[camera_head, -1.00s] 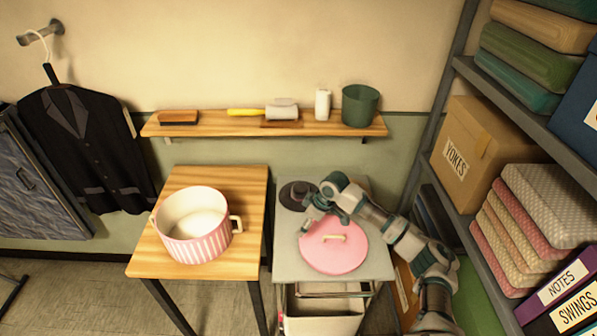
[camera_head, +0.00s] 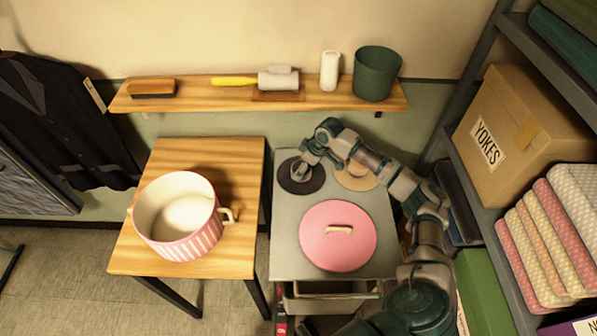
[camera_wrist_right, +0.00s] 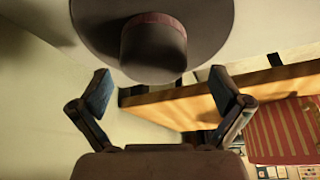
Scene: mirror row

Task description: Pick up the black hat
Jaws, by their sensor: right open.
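The black hat (camera_head: 287,180) lies on the grey cabinet top at its back left, dark with a round brim. In the right wrist view the hat (camera_wrist_right: 153,52) fills the upper middle, its crown with a reddish-brown band facing the gripper. My right gripper (camera_head: 302,172) is over the hat in the head view and hides part of it. In the right wrist view the right gripper (camera_wrist_right: 160,88) is open, with its fingers apart on either side below the crown and nothing between them. My left gripper is not in view.
A tan disc (camera_head: 356,177) is right of the hat. A striped pot (camera_head: 180,217) stands on the wooden table (camera_head: 240,165) at left. A wall shelf (camera_head: 210,97) runs behind; loaded racks stand right.

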